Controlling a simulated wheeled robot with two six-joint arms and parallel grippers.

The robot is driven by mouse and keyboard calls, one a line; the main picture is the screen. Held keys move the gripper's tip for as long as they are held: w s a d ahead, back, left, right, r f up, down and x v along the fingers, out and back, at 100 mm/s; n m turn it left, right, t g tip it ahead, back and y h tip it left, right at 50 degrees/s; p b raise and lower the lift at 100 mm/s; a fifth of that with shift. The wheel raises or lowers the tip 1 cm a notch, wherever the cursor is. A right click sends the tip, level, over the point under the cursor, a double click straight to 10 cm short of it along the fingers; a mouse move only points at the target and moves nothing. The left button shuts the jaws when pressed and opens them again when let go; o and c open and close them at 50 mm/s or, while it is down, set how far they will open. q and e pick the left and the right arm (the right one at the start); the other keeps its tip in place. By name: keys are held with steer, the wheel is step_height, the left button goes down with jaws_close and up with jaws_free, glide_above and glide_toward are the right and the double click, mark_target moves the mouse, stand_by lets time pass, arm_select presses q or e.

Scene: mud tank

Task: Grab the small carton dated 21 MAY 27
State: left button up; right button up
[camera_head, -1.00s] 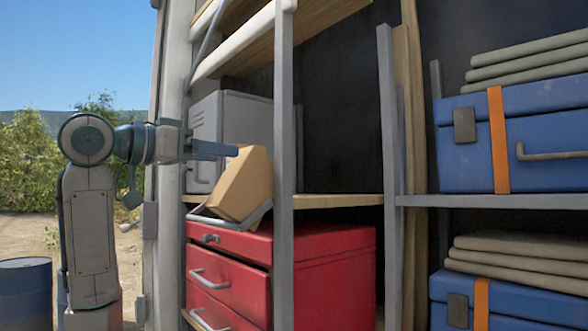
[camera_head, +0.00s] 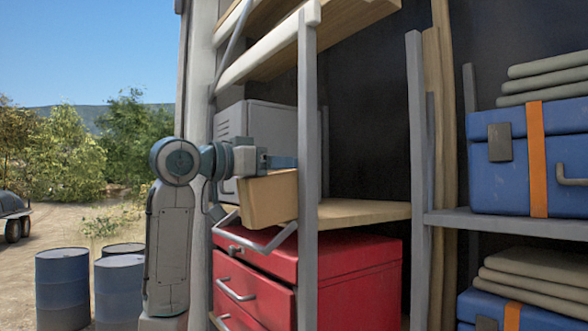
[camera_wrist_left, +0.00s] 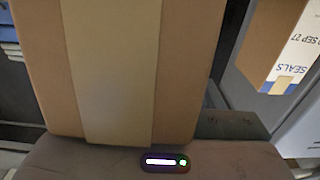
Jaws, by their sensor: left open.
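A small brown carton (camera_head: 268,202) shows at the shelf's left end in the head view, just below my left gripper (camera_head: 282,162). No date is readable on it there. In the left wrist view a brown carton (camera_wrist_left: 185,60) with a wide tan tape strip stands close in front of the camera, with no label showing. At the right another carton (camera_wrist_left: 272,45) has a white label reading "SEALS" and a partly cut date ending "SEP 27". No "21 MAY 27" is readable. My left gripper is open; whether it touches a carton is unclear. My right gripper is out of view.
A grey shelf post (camera_head: 308,120) stands right beside the carton. A red drawer chest (camera_head: 340,265) is below, and a grey metal case (camera_head: 262,125) behind. Blue boxes (camera_head: 555,190) fill the right shelves. The wooden shelf (camera_head: 370,212) right of the post is bare.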

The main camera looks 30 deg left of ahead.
arm_select(q)
steer(key=shift+w+d+f, duration=0.15)
steer(key=shift+w+d, duration=0.1)
steer(key=shift+w, duration=0.4)
steer(key=shift+s, duration=0.1)
steer(key=shift+f, duration=0.1)
steer(key=c, duration=0.4)
steer(key=shift+w+d, duration=0.25)
steer(key=shift+d, duration=0.15)
jaws_close()
